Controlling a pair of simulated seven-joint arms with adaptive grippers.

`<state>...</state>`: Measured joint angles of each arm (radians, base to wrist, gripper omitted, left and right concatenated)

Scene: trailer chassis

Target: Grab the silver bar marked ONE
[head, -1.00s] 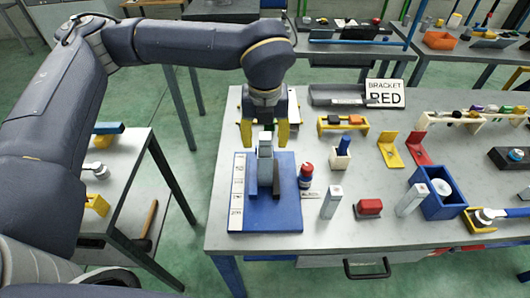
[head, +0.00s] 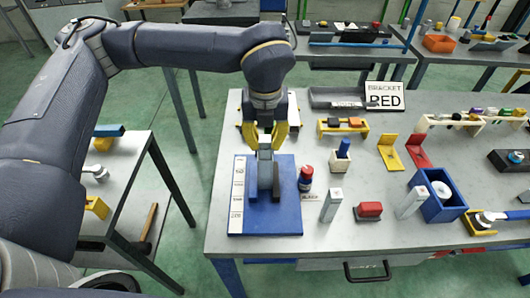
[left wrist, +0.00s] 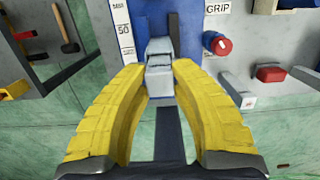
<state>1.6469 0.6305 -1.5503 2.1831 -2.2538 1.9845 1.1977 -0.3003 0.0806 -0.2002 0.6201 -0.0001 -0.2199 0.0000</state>
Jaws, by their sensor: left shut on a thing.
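The left wrist view shows the silver bar (left wrist: 160,76) between the fingertips. Two more silver bars, one (head: 331,204) nearer the base plate and one (head: 410,201) beside the blue box, stand on the table. I cannot read ONE on any bar. My right gripper is not in view.
A red block (head: 368,211), a blue box (head: 443,205) and yellow and red brackets (head: 389,152) lie further right.

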